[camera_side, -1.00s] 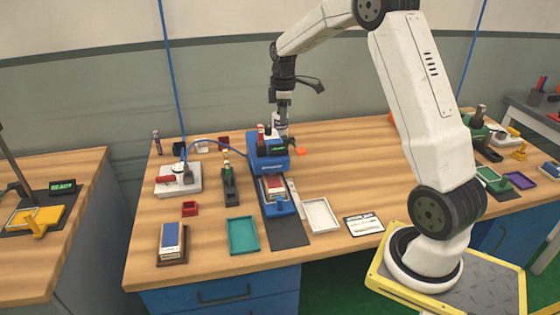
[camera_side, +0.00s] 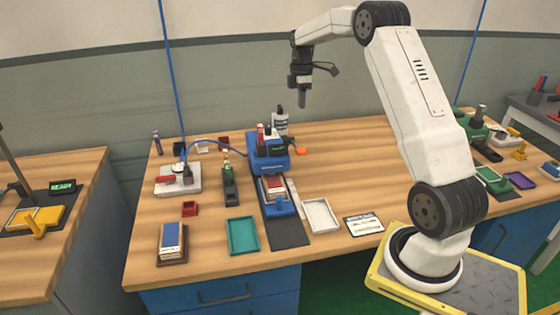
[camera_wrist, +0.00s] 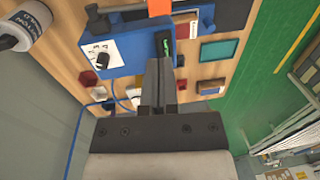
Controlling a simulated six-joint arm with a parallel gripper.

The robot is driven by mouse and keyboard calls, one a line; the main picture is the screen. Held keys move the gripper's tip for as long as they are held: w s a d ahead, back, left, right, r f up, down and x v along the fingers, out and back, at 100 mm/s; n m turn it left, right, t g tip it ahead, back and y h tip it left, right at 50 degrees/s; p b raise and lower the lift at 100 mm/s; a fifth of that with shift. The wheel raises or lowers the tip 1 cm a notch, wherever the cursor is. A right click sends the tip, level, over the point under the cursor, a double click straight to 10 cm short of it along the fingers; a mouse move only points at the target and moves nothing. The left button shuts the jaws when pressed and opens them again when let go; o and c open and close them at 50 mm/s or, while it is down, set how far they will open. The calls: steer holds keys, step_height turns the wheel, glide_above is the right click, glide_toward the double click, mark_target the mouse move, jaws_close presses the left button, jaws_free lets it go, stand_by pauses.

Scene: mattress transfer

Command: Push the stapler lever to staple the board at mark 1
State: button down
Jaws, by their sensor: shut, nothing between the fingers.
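An orange tab (camera_side: 300,151) shows at the machine's right side, perhaps the lever; an orange piece also shows at the wrist view's top edge (camera_wrist: 159,7). My gripper (camera_side: 302,105) is shut and empty, pointing down in the air above and behind the machine, touching nothing. In the wrist view its fingers (camera_wrist: 158,88) overlap the machine (camera_wrist: 130,42).
A grey-and-white bottle (camera_side: 281,123) stands behind the machine. A dark green upright tool (camera_side: 229,180) and a pale device with a red handle (camera_side: 180,180) stand left. A teal tray (camera_side: 243,236) and white tray (camera_side: 321,215) lie in front. The table's right half is mostly clear.

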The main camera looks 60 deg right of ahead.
mark_target(302, 151)
steer(key=f, duration=0.9)
steer(key=s+a+f, duration=0.1)
steer(key=f, duration=0.4)
steer(key=shift+f, duration=0.1)
stand_by(0.4)
steer(key=shift+s+a+f+t+h, duration=0.25)
steer(key=shift+f+t+h, duration=0.15)
steer(key=shift+f, duration=0.25)
steer(key=shift+s+a+f+t+h, duration=0.2)
steer(key=shift+f+t+h, duration=0.2)
steer(key=shift+f, duration=0.25)
steer(key=shift+s+a+f, duration=0.1)
steer(key=shift+f, duration=0.7)
steer(key=shift+s+a+f, duration=0.1)
steer(key=shift+f, duration=0.65)
steer(key=shift+a+r, duration=0.1)
step_height(302, 151, up, 14)
steer(key=s+a, duration=0.2)
steer(key=shift+s+a, duration=0.15)
steer(key=shift+s, duration=0.05)
